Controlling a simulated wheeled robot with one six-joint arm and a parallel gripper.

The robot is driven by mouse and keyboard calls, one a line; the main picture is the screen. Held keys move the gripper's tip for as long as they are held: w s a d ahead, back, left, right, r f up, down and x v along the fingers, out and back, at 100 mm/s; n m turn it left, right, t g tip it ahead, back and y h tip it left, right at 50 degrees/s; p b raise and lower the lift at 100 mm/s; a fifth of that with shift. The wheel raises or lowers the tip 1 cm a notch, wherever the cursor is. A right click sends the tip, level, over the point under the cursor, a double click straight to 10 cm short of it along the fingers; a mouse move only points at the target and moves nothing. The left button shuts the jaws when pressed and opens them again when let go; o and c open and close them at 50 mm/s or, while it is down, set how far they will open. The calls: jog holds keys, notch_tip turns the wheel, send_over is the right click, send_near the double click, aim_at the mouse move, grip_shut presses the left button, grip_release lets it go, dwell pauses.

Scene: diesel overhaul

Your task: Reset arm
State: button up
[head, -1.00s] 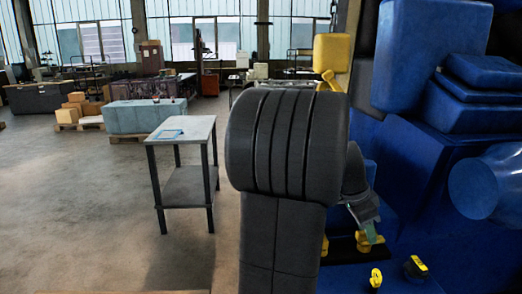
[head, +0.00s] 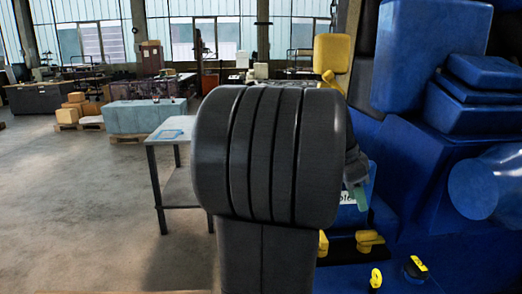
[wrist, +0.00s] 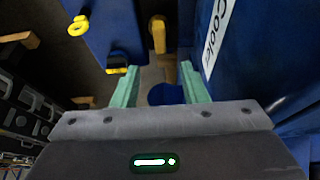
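My gripper (wrist: 160,88) shows in the wrist view with two pale green fingers set wide apart. Nothing is held between them; a round dark blue shape (wrist: 165,95) shows beyond the gap. In the head view my gripper (head: 357,197) is partly hidden behind my large dark arm link, with a green fingertip showing in front of the blue machine (head: 420,180). It appears close to a white label with black letters (head: 347,198), and I cannot tell whether it touches anything.
Yellow handles (head: 371,240) and yellow-topped parts (head: 415,267) sit low on the blue machine. The wrist view shows a yellow lever (wrist: 158,35) and a white lettered label (wrist: 217,38) nearby. A small grey table (head: 178,200) stands left; open floor lies beyond it.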

aim_at(367, 232)
jog(key=x, duration=1.1)
jog(key=shift+s+f, duration=0.1)
jog(key=shift+f, duration=0.1)
jog(key=shift+r+n+p, duration=0.2)
jog(key=shift+n+p, duration=0.1)
jog(key=shift+n, duration=0.2)
jog(key=shift+s+r+n+t+p, duration=0.1)
jog(key=shift+n+t+p, duration=0.4)
jog(key=shift+n, duration=0.3)
jog(key=n+t+y+p, duration=0.1)
jog(key=n+p, duration=0.1)
jog(key=n, duration=0.1)
jog(key=shift+n+t+p, duration=0.3)
jog(key=shift+n+p, duration=0.65)
jog(key=shift+n, duration=0.15)
